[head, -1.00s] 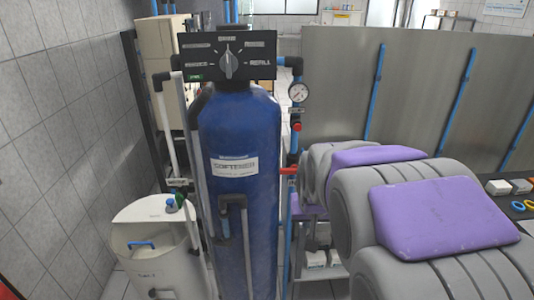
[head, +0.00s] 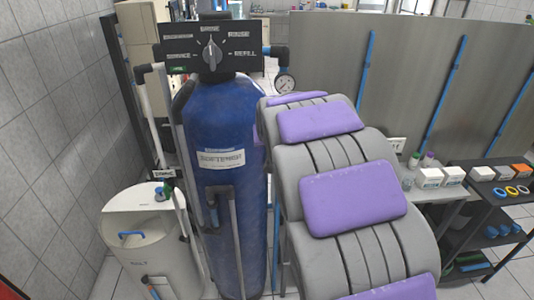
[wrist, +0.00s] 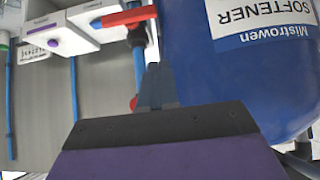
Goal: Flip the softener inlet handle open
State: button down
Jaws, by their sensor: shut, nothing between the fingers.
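In the wrist view, which is upside down, a red lever handle (wrist: 128,17) lies sideways across a pipe fitting near the top. My gripper (wrist: 156,72) is shut and empty. Its tips point toward the handle and stand apart from it in the picture, just below and to its right. The blue softener tank (wrist: 182,60) fills the right of the wrist view, close beside the fingers. In the head view the softener tank (head: 225,130) stands upright, and my arm hides the handle and my gripper.
A round red part (wrist: 133,103) shows just left of my fingers. A white box (wrist: 65,30) is at the upper left. In the head view, a pressure gauge (head: 285,83) is by the tank top, a white salt tank (head: 150,250) at left, and a dark shelf (head: 490,205) at right.

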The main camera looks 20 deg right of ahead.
jog(key=s+f+b+x, duration=0.2)
jog(key=x, duration=1.1)
jog(key=shift+d, duration=0.4)
jog(key=shift+a, duration=0.25)
